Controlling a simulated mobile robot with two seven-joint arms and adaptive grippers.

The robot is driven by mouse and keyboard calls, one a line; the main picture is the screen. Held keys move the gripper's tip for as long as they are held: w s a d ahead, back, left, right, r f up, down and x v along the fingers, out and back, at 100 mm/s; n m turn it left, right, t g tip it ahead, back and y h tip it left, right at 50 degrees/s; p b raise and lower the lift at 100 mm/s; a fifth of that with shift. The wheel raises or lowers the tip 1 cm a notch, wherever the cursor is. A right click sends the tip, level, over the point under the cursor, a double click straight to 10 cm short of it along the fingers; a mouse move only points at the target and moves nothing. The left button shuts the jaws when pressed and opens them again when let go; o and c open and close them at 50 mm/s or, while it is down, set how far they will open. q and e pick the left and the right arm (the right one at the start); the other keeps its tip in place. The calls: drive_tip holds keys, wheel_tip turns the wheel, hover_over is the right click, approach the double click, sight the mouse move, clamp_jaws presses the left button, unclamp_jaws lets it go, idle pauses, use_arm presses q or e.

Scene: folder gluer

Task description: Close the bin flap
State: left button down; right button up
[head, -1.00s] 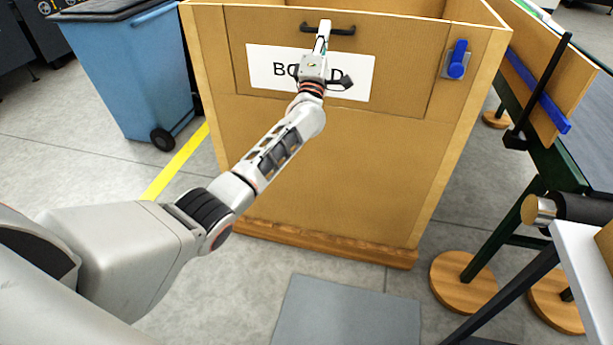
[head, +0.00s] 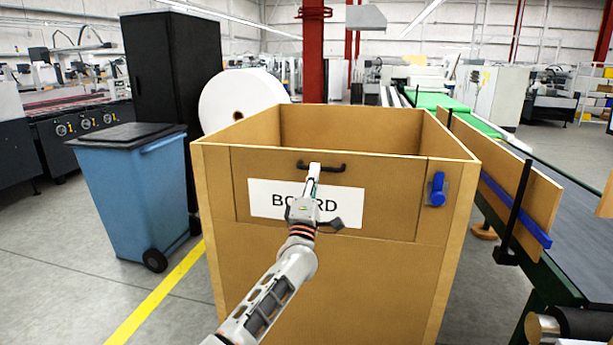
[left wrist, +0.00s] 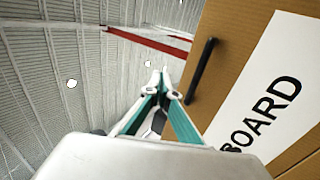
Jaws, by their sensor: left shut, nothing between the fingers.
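The bin (head: 330,290) is a tall open-topped wooden box in the middle of the head view. Its front flap (head: 400,205) stands upright, level with the front wall, with a white label reading BOARD and a black bar handle (head: 321,167) near its top edge. A blue latch (head: 437,189) sits on the front at the right of the flap. My left gripper (head: 314,168) is shut and empty in front of the flap, close to the handle; I cannot tell if it touches. In the left wrist view the shut fingertips (left wrist: 160,75) are beside the handle (left wrist: 201,70). My right gripper is not in view.
A blue wheeled bin (head: 135,195) stands at the left, before a black cabinet (head: 175,90). A conveyor table (head: 575,245) with a wooden side board and black post runs close along the right. Floor with a yellow line (head: 160,300) is clear at the left front.

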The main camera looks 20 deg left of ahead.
use_arm(q)
drive_tip(key=shift+s+d+r+p, duration=0.5)
drive_tip(key=shift+s+r+p, duration=0.15)
drive_tip(key=shift+s, duration=2.75)
drive_tip(key=s+d+f+m+g+h, duration=0.2)
drive_tip(key=s+f+m, duration=0.3)
drive_tip(key=f, duration=0.5)
drive_tip(key=s+d+f+m+g+h, duration=0.25)
drive_tip(key=s+f+m, duration=0.25)
drive_tip(key=f, duration=0.5)
drive_tip(key=s+d+f+m+g+h, duration=0.1)
drive_tip(key=s+f+m+g+h, duration=0.1)
drive_tip(key=s+f+m, duration=0.6)
drive_tip(key=s+f+m+g, duration=0.6)
drive_tip(key=s+f+g, duration=0.1)
drive_tip(key=s+f, duration=1.3)
drive_tip(key=shift+s+a+f, duration=0.2)
drive_tip(key=shift+s+a, duration=0.05)
drive_tip(key=shift+s, duration=0.9)
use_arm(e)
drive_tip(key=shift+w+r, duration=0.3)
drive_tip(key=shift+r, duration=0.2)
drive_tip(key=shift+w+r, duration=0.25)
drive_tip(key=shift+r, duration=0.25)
